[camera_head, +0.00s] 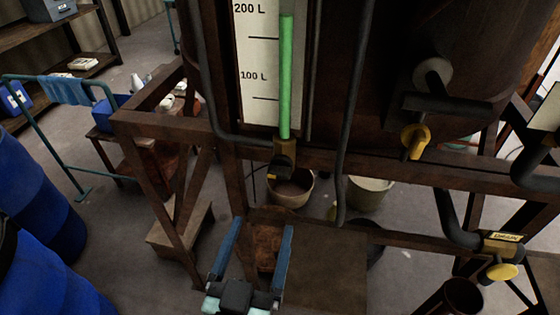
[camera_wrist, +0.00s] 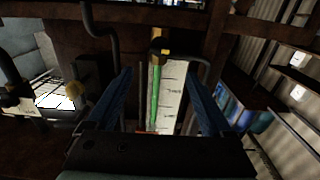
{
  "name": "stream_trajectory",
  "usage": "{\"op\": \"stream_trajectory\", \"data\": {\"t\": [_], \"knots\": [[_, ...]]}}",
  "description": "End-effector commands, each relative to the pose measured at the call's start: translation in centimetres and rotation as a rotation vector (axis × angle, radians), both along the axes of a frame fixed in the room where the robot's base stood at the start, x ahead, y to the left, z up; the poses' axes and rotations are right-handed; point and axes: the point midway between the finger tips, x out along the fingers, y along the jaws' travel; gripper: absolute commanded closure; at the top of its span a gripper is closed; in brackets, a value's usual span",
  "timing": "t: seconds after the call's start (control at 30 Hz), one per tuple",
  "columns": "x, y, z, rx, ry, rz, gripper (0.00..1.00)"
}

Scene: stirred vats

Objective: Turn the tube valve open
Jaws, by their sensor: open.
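The tube valve (camera_head: 283,158) is a small brass and dark fitting with a yellow-marked tip. It sits at the foot of the green sight tube (camera_head: 285,80), in front of a white litre scale (camera_head: 258,60). In the wrist view the valve (camera_wrist: 159,43) shows above the green tube (camera_wrist: 155,90), with the scale upside down. My gripper (camera_head: 262,227) is open and empty, its two blue fingers apart. In the head view it lies below the valve. In the wrist view my gripper (camera_wrist: 156,73) frames the tube and scale between its fingers, with the valve beyond the fingertips.
A rusty frame beam (camera_head: 370,168) crosses beside the valve, with dark pipes nearby. A yellow-handled valve (camera_head: 415,141) and a drain valve (camera_head: 501,271) are at the right. Buckets (camera_head: 369,193) stand behind the frame. Blue drums (camera_head: 45,270) stand at the left.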

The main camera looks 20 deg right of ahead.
Motion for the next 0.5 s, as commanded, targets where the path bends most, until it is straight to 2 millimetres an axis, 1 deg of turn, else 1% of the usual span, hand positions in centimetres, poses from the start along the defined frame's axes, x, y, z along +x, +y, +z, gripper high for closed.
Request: {"op": "stream_trajectory", "data": {"t": [0.1, 0.3, 0.5], "knots": [[1.5, -1.1, 0.5, 0.0, -0.001, -0.004, 0.15], [5.0, -3.4, 0.6, 0.0, -0.001, -0.004, 0.15], [7.9, -5.4, 0.5, 0.002, -0.002, -0.003, 0.15]]}}
